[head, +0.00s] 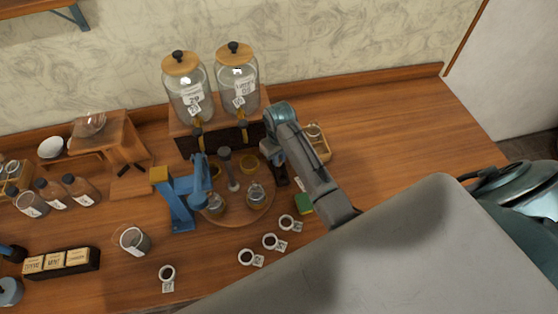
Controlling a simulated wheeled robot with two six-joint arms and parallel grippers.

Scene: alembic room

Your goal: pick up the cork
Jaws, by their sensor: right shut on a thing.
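My right arm reaches in from the right over the table. My right gripper (281,179) points down just right of the round wooden board (238,215). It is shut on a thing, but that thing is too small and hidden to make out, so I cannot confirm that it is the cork. No loose cork can be told clearly elsewhere. Two flasks (256,194) stand on the round board beside a grey upright tool. My left gripper is not in view.
A blue press-like stand (180,202) is left of the board. Two glass dispensers (238,82) stand behind. A small wooden tray (319,145) and a green-yellow sponge (304,204) flank my arm. Several tagged small jars (247,257) lie in front. The table's right side is clear.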

